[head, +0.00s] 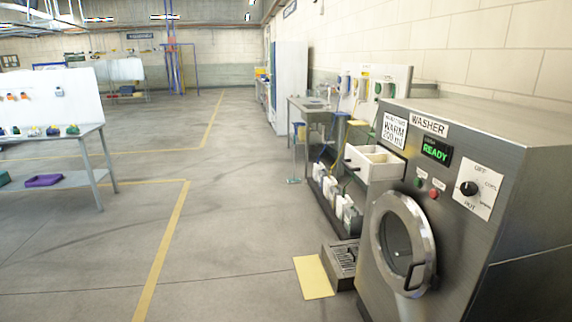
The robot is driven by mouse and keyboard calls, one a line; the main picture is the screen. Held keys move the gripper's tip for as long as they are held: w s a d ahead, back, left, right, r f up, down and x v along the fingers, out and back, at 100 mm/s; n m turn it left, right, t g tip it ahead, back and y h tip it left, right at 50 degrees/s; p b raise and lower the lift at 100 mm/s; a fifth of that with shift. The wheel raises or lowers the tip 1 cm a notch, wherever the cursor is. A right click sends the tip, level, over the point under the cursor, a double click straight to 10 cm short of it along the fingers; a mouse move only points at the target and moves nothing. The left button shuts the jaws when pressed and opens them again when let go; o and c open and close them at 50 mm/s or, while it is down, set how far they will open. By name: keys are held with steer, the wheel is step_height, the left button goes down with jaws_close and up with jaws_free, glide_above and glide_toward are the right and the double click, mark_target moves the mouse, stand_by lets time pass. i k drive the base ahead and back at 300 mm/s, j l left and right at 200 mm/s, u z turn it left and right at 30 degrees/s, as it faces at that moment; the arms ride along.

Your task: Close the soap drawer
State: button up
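The soap drawer (372,169) is a pale, open-topped box with compartments. It sticks out from the upper left of the washer's front, below a paper sign that reads "WARM" (394,132). A small dark knob (347,160) shows at its outer end. The washer (460,225) is a grey metal cabinet at the right, with a green "READY" display and a round door that looks shut. My gripper is not in view, so its place relative to the drawer cannot be seen.
White jugs (338,194) stand on a low shelf left of the washer. A table (60,148) stands at the far left. The middle floor is clear.

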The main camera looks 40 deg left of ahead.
mark_target(370, 162)
steer(key=u, duration=1.1)
steer(key=i+j, duration=0.1)
steer(key=i, duration=0.35)
steer(key=i+j, duration=0.15)
steer(key=i, duration=0.3)
steer(key=i+j, duration=0.1)
steer(key=i, duration=0.35)
